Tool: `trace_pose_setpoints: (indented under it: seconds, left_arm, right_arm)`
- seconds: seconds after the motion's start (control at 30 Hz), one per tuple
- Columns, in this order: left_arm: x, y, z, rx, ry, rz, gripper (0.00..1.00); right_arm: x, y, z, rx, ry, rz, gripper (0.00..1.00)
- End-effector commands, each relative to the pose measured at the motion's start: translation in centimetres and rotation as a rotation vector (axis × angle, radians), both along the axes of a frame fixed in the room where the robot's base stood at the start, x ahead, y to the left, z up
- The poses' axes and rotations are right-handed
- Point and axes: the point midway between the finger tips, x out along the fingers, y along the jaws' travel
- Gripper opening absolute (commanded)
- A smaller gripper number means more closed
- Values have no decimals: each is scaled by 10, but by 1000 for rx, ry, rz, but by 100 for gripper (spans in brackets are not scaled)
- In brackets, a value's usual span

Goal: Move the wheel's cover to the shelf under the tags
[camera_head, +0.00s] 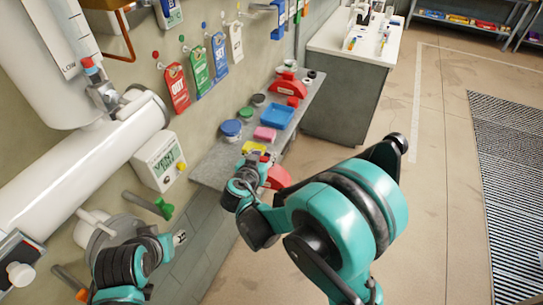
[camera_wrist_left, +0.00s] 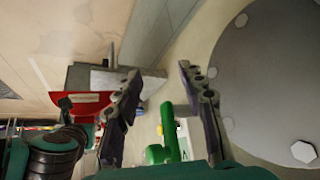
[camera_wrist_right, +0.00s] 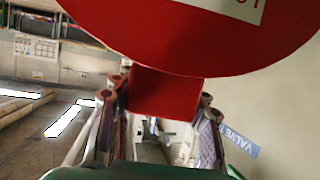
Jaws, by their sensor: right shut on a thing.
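My right gripper (camera_head: 262,158) is shut on the tab of a red cover (camera_head: 279,178), at the near right part of the grey shelf (camera_head: 212,168). In the right wrist view the cover (camera_wrist_right: 195,30) is a large red disc with a white label. The left wrist view also shows the cover (camera_wrist_left: 88,106) by the shelf (camera_wrist_left: 110,80); I cannot tell whether it touches it. Red, green, blue and white tags (camera_head: 199,70) hang on the wall above the shelf. My left gripper (camera_head: 180,237) is open and empty, near a grey round flange (camera_wrist_left: 270,75).
The shelf holds a yellow item (camera_head: 254,147), a pink block (camera_head: 265,134), a blue tray (camera_head: 277,116), a round blue tin (camera_head: 231,128) and red pieces (camera_head: 287,87). A VENT box (camera_head: 158,161) and green-handled lever (camera_head: 163,207) are left of it. The floor (camera_head: 430,150) at right is open.

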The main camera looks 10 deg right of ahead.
Motion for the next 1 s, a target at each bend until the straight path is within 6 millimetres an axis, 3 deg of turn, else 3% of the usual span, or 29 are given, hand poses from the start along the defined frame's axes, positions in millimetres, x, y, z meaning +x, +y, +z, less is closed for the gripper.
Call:
trace_pose_setpoints:
  seconds: [0.9, 1.0]
  left_arm:
    - [0, 0, 11, 0, 0, 0, 40]
    - [0, 0, -2, 0, 0, 0, 40]
  right_arm:
    - [57, 79, -5, 0, 0, 1, 2]
    - [60, 83, -18, 0, 0, 1, 2]
